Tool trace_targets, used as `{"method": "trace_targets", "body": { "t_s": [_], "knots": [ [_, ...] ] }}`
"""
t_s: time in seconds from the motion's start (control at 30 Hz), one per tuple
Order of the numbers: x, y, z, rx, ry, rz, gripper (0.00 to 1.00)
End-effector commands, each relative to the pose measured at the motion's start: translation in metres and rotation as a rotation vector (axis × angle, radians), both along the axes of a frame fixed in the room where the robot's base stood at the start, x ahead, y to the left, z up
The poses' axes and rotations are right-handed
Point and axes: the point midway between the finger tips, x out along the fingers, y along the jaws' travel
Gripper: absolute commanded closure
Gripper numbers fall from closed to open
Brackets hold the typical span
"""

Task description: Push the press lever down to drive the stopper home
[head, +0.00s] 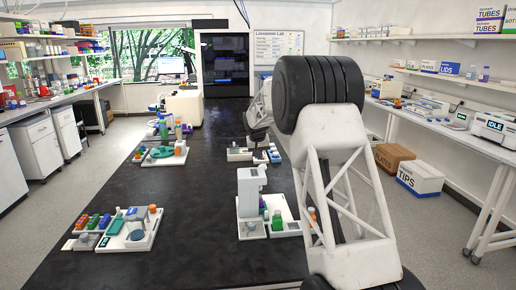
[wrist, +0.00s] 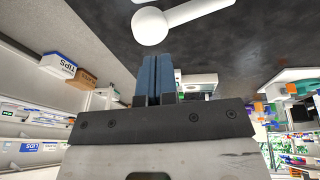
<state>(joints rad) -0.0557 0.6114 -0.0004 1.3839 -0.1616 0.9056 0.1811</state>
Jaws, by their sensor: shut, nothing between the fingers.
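My gripper (wrist: 152,60) has its two blue fingers together, with nothing between them. In the wrist view, a white lever with a round knob (wrist: 150,26) shows just beyond the fingertips, against the dark bench; it appears to be the press lever. A small gap shows between tips and knob, but I cannot tell their depth apart. In the head view my arm reaches over the bench, and its end is near the small station (head: 238,154) beyond the tall white device (head: 252,180). The lever and stopper cannot be made out there.
A tray (head: 150,240) with orange and green items is at front left, and another tray (head: 174,159) stands farther back. Boxes (head: 420,178) stand on the floor at right.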

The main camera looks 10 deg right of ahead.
Motion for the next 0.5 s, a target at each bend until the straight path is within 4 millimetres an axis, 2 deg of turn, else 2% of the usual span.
{"method": "trace_targets", "body": {
  "t_s": [0.2, 0.5],
  "knots": [
    [-0.002, -0.006, -0.020, 0.000, 0.000, 0.000, 1.00],
    [-0.003, -0.008, -0.026, 0.000, -0.001, 0.000, 1.00]
  ]
}}
